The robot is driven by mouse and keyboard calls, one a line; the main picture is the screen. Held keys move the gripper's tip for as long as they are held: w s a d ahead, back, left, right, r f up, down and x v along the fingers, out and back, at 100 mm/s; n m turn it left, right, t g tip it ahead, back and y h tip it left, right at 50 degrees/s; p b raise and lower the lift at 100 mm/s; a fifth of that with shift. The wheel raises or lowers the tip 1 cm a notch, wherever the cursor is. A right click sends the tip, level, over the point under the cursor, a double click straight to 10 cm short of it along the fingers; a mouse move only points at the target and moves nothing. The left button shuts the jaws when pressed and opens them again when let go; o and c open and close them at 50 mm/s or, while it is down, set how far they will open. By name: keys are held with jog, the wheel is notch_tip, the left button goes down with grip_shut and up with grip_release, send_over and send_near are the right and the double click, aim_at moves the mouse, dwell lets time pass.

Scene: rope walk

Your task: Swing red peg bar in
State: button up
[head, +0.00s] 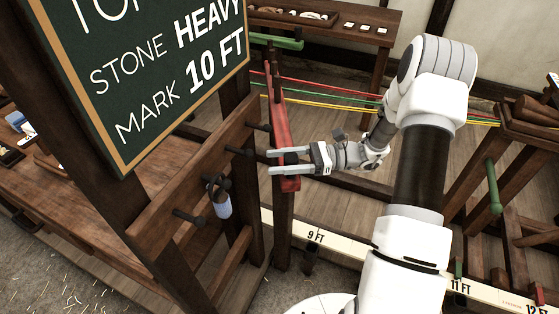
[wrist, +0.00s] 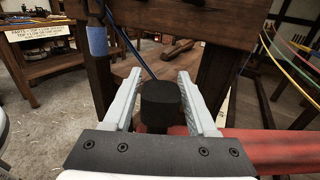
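The red peg bar (head: 282,125) runs from the back toward the front beside the wooden post in the head view. In the wrist view the red bar (wrist: 265,148) crosses the lower right. A dark round peg (wrist: 160,103) stands between the fingers of my gripper (wrist: 159,75), near the red bar. My gripper (head: 270,162) is at the near end of the bar, with its fingers apart on either side of the peg. I see narrow gaps between peg and fingers. The peg's base is partly hidden by the gripper body.
A wooden rail (head: 195,180) with dark pegs and a hanging blue-grey item (head: 222,205) is just left. A green chalkboard (head: 150,75) stands above it. Coloured cords (head: 340,95) stretch behind my gripper. A white marked beam (head: 345,250) lies below. A green bar (head: 494,187) is at right.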

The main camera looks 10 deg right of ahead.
grip_shut()
dwell(1.1)
